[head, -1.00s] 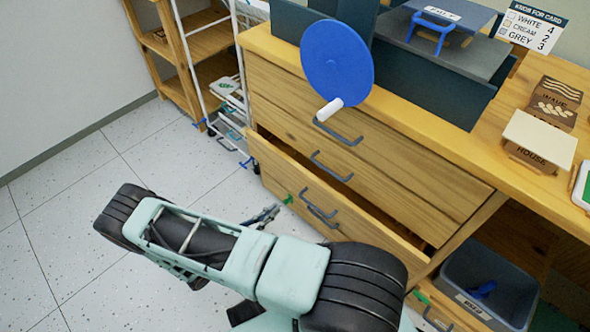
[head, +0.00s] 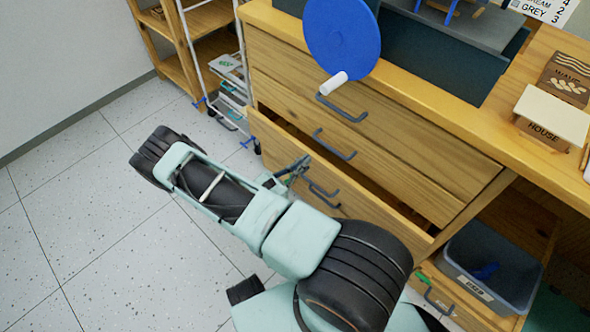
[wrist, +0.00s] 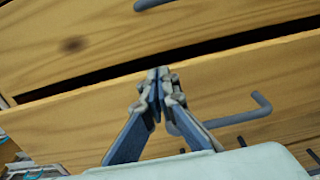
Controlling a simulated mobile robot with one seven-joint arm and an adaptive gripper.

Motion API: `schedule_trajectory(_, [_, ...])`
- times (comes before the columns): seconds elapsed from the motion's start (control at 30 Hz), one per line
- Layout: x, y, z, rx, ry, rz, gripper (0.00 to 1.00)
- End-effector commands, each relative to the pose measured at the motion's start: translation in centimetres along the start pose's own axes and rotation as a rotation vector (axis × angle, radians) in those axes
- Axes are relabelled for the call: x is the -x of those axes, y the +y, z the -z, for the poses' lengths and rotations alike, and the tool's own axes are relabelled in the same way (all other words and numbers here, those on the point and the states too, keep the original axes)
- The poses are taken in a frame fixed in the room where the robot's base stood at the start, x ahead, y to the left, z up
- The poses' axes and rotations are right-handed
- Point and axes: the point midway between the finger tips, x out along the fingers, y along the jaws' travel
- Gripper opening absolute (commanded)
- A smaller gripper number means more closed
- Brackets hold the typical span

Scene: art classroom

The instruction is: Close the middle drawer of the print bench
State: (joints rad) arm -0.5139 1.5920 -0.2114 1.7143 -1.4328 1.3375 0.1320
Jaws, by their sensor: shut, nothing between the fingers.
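The wooden print bench (head: 400,95) has a drawer (head: 375,205) pulled partly out below two shut drawers. A dark gap shows behind its front, and its grey handle (head: 322,190) is on the face. In the wrist view the open drawer's front (wrist: 75,120) crosses the picture, with its handle (wrist: 235,117) right of the fingers. My gripper (head: 304,163) is shut and empty. In the wrist view its fingertips (wrist: 160,74) overlap the drawer front near the top edge, left of the handle. I cannot tell whether they touch the wood.
A blue wheel with a white knob (head: 342,40) overhangs the bench top. A grey bin (head: 490,265) sits at the lower right. A white wire rack (head: 215,60) stands left of the bench. Speckled floor (head: 90,220) is clear at left.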

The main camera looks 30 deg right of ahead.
Motion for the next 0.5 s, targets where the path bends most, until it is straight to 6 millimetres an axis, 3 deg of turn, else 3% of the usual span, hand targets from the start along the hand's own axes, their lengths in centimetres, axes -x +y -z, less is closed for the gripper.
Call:
schedule_trajectory(0.4, [-0.4, 0.0, 0.0, 0.000, 0.000, 0.000, 0.00])
schedule_trajectory(0.5, [-1.2, 0.0, 0.1, 0.001, 0.000, 0.000, 0.00])
